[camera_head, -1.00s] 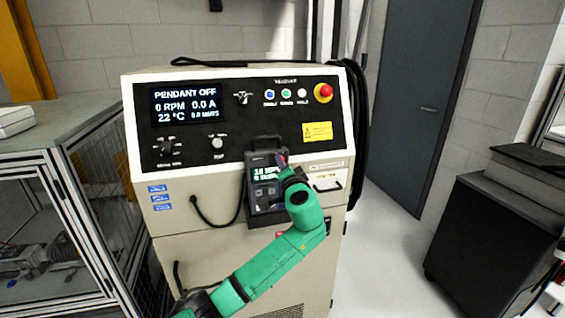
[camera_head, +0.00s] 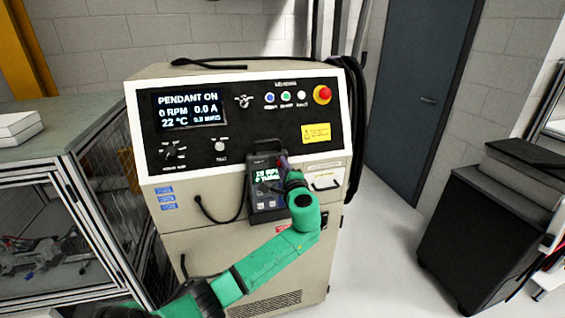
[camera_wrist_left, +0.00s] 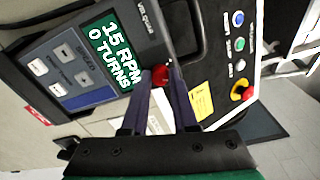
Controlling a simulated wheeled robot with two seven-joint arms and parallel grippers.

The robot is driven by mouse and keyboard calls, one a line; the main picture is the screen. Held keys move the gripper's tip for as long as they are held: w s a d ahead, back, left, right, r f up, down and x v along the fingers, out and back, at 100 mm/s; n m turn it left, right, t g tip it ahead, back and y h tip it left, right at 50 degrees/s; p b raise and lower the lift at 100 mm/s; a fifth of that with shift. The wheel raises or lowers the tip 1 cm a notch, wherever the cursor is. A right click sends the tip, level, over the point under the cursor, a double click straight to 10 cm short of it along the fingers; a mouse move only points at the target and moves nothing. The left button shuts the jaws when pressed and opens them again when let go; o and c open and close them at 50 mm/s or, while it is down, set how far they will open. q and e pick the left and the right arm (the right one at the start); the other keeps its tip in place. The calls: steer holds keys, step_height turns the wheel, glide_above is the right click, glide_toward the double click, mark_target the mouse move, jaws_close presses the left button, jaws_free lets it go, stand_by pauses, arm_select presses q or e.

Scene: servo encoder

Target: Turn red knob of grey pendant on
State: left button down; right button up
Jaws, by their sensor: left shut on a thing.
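The grey pendant (camera_head: 264,203) hangs on the front of the beige cabinet. Its green screen reads 15 RPM and 0 TURNS in the left wrist view (camera_wrist_left: 110,58). The red knob (camera_wrist_left: 160,72) is beside the pendant's screen, between the purple fingertips of my left gripper (camera_wrist_left: 163,76). The gripper is shut on the knob. In the head view my left gripper (camera_head: 284,162) is at the pendant's upper right, and the knob is hidden there. The cabinet display (camera_head: 188,108) reads PENDANT ON, 0 RPM and 0.0 A. My right gripper is not in view.
The cabinet panel carries a red emergency button (camera_head: 322,94), several small coloured buttons and a yellow label (camera_head: 316,133). A glass-sided bench (camera_head: 60,142) stands left, and a black cabinet (camera_head: 480,235) stands right.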

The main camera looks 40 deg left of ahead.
arm_select(q)
steer(key=shift+m, duration=0.4)
steer(key=c, duration=0.7)
jaws_free()
steer(key=b+v, duration=0.3)
steer(key=v, duration=1.1)
steer(key=shift+s+d+f+b, duration=0.1)
steer(key=shift+d+f+b, duration=0.1)
steer(key=shift+b, duration=0.15)
